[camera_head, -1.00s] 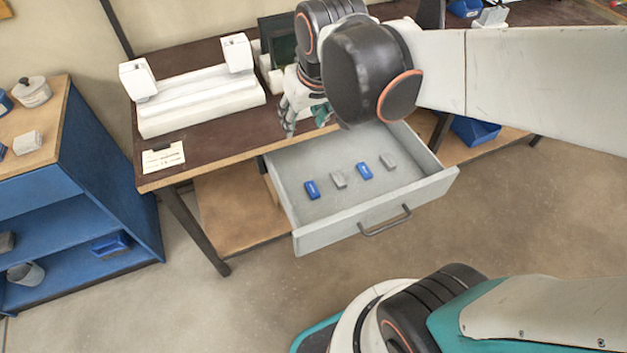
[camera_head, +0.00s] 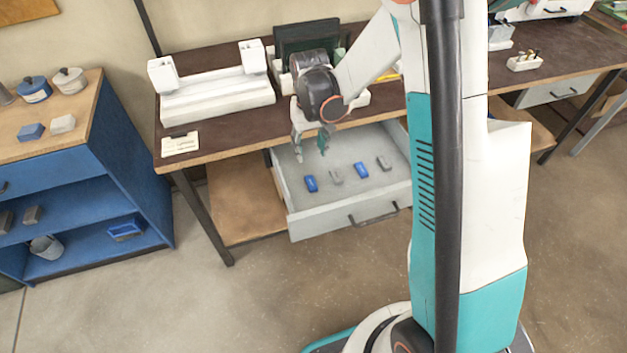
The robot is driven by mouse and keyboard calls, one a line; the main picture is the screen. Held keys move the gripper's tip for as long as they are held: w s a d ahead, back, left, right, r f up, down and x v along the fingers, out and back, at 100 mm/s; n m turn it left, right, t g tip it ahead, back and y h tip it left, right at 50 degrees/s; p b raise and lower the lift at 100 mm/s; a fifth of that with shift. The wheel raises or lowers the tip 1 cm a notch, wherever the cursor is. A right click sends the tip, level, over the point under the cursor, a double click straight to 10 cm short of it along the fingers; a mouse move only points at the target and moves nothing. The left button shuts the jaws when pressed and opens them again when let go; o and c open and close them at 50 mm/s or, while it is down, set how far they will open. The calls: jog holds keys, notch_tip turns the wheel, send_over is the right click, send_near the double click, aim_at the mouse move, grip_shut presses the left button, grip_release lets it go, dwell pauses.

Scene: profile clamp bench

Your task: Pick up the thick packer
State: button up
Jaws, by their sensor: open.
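The open drawer (camera_head: 306,226) under the bench holds a row of small blocks: a blue block (camera_head: 311,184), a grey block (camera_head: 336,177), a second blue block (camera_head: 361,170) and a second grey block (camera_head: 384,163). They lie apart on the drawer floor. I cannot tell from this view which one is the thick packer. My gripper (camera_head: 311,157) points down over the back left part of the drawer, fingers apart and empty. In the picture it is just above the left blue block, touching none of the blocks.
A blue cabinet (camera_head: 115,180) stands left, with a blue block (camera_head: 30,132) and white block (camera_head: 62,124) on top. My arm's column hides the drawer's right end.

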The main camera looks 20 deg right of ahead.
jog(key=b, duration=0.3)
send_over(311, 182)
notch_tip(311, 182, down, 10)
jog(key=shift+s+r, duration=0.1)
jog(key=shift+r, duration=0.15)
notch_tip(311, 182, down, 5)
jog(key=b, duration=0.2)
jog(key=shift+f+b, duration=0.1)
jog(key=shift+b, duration=0.25)
jog(key=c, duration=0.8)
